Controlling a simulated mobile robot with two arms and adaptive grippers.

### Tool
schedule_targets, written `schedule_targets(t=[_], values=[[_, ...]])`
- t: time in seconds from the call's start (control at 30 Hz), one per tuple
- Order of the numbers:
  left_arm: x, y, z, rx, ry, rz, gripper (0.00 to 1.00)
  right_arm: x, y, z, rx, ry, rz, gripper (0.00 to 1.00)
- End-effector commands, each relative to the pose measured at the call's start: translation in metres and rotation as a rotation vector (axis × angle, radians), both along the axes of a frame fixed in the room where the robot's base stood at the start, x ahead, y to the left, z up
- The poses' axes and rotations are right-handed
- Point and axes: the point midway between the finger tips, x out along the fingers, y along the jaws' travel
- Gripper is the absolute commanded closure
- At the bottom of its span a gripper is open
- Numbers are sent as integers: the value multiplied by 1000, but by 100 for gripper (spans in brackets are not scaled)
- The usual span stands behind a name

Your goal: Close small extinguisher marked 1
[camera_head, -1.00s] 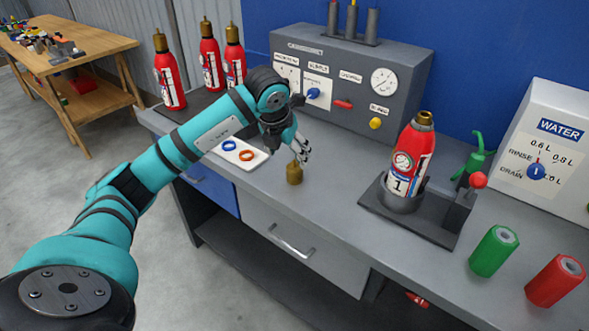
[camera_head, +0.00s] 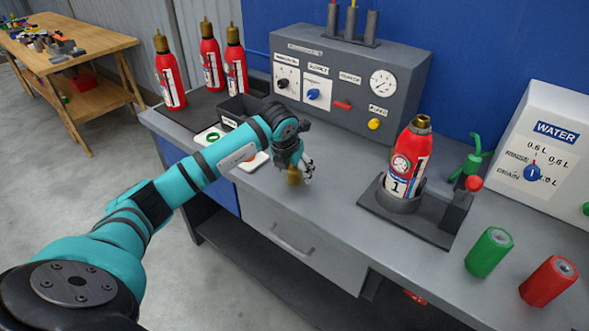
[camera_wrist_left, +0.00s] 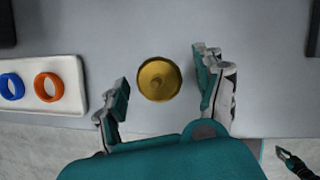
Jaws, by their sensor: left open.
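The small red extinguisher marked 1 (camera_head: 408,165) stands upright in a dark holder (camera_head: 425,213) on the bench, with a brass-coloured neck on top. A brass cap-like piece (camera_head: 293,176) stands on the bench to its left. In the left wrist view the brass piece (camera_wrist_left: 159,79) is round and lies between and just beyond my fingertips. My left gripper (camera_head: 306,172) is open and empty above and around it; in the wrist view its fingers (camera_wrist_left: 160,78) stand apart on either side, with gaps to the brass piece. The right gripper does not show clearly.
A white tray with rings (camera_wrist_left: 40,90) lies left of the brass piece. A grey gauge panel (camera_head: 345,85) stands behind. Several red extinguishers (camera_head: 210,57) stand back left. Green (camera_head: 490,252) and red (camera_head: 549,281) cylinders and a WATER box (camera_head: 550,150) are at the right.

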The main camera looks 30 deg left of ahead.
Motion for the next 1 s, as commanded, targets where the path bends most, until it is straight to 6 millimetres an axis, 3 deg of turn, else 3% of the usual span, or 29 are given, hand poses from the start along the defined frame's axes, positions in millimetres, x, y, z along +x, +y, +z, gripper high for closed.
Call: schedule_targets(t=[0.43,0.9,1.0], values=[[3,1,-9,0,0,-1,30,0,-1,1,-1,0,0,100],[3,1,-8,1,-1,-1,90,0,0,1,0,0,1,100],[3,1,-7,1,-2,-1,98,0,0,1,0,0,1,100]])
